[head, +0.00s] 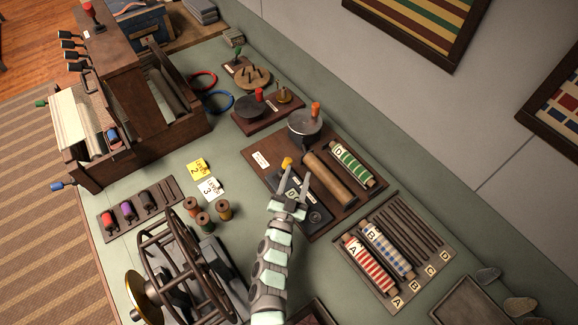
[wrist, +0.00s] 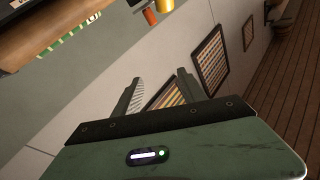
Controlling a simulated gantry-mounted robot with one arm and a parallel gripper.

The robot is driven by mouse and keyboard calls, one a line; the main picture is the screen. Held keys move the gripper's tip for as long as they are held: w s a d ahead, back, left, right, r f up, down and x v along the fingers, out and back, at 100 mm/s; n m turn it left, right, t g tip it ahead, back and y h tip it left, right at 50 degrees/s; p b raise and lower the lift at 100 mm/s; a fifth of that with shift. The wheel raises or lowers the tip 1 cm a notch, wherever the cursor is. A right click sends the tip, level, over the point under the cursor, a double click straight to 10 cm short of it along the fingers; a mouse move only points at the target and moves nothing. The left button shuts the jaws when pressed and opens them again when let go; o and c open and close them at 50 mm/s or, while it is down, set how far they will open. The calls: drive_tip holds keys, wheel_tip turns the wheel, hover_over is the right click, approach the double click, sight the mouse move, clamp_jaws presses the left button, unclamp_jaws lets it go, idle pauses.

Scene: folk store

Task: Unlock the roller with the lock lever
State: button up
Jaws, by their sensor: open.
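A bare brown roller (head: 328,178) lies on a dark wooden board (head: 258,141) in the head view, beside a roll of green striped cloth (head: 351,162). A lever with a yellow knob (head: 287,162), which looks like the lock lever, stands at the roller's left. My gripper (head: 290,203) is over the board's near left part, just below the knob in the picture, and partly covers a dark plate there. It is open with nothing between its fingers; the wrist view shows the spread fingers (wrist: 158,90). Contact with the lever cannot be made out.
A crank with an orange handle (head: 305,122) stands behind the roller. A rack (head: 415,235) with red and blue patterned rolls is at right. A spoked wheel (head: 180,265) and thread spools (head: 205,218) stand left of my arm. The wall rises behind the table.

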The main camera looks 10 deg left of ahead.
drive_tip(key=g+y+b, duration=0.1)
drive_tip(key=g+y, duration=0.1)
approach(289, 159)
drive_tip(key=shift+w+a+f+n, duration=0.3)
drive_tip(key=shift+w+f, duration=0.3)
drive_tip(key=shift+w, duration=0.2)
drive_tip(key=w+b, duration=0.4)
drive_tip(key=w, duration=0.5)
drive_tip(key=shift+d, duration=0.15)
drive_tip(key=shift+w+b, duration=0.4)
drive_tip(key=shift+w, duration=0.35)
drive_tip(key=shift+c, duration=0.6)
clamp_jaws()
drive_tip(key=shift+d+r, duration=0.1)
